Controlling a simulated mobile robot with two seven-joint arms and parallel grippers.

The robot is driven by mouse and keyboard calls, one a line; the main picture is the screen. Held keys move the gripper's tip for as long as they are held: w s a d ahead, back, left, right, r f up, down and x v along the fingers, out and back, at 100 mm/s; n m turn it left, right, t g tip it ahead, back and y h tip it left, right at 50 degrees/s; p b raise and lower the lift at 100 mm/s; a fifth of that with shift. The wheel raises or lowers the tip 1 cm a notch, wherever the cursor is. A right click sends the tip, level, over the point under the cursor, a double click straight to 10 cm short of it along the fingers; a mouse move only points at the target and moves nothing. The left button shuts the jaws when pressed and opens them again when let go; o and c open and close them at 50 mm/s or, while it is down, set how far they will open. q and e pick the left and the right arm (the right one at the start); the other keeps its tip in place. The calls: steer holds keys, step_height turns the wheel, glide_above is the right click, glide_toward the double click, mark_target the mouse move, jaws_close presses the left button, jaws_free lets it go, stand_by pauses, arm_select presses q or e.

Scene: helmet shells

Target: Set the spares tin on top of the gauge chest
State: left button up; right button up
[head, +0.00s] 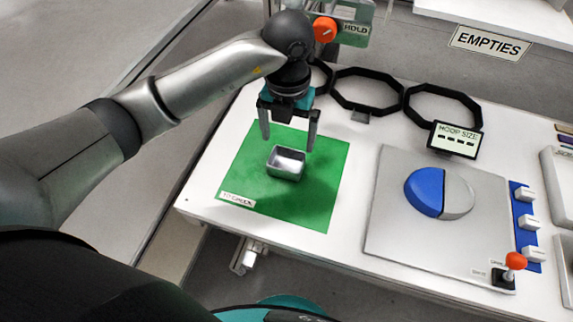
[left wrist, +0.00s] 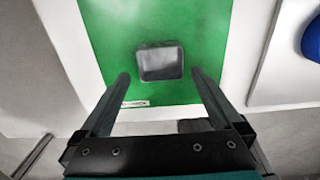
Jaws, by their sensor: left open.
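A small open metal tin (head: 286,163), perhaps the spares tin, stands on a green mat (head: 325,202) on the white bench. In the left wrist view the tin (left wrist: 161,63) lies between and slightly beyond my fingertips. My left gripper (head: 288,143) points down above the mat, just behind the tin. Its two fingers are apart with nothing between them, and it also shows in the left wrist view (left wrist: 160,75). I cannot pick out anything labelled as the gauge chest. My right gripper is out of view.
Black octagonal hoops (head: 443,88) and a hoop size display (head: 455,141) stand behind. A grey panel (head: 390,235) with a blue and grey disc (head: 425,192) lies right of the mat. A red-knobbed lever (head: 515,261) is at front right. An EMPTIES label (head: 490,43) is at the back.

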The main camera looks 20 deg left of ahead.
mark_target(286, 167)
arm_select(q)
step_height(286, 167, down, 3)
steer(key=shift+r, duration=0.15)
steer(key=f, duration=0.1)
steer(key=f+b, duration=0.1)
steer(key=f, duration=0.3)
steer(key=shift+s+f, duration=0.15)
steer(key=shift+s, duration=0.2)
steer(key=c, duration=1.1)
step_height(286, 167, up, 20)
steer(key=p, duration=0.4)
steer(key=shift+c, duration=0.2)
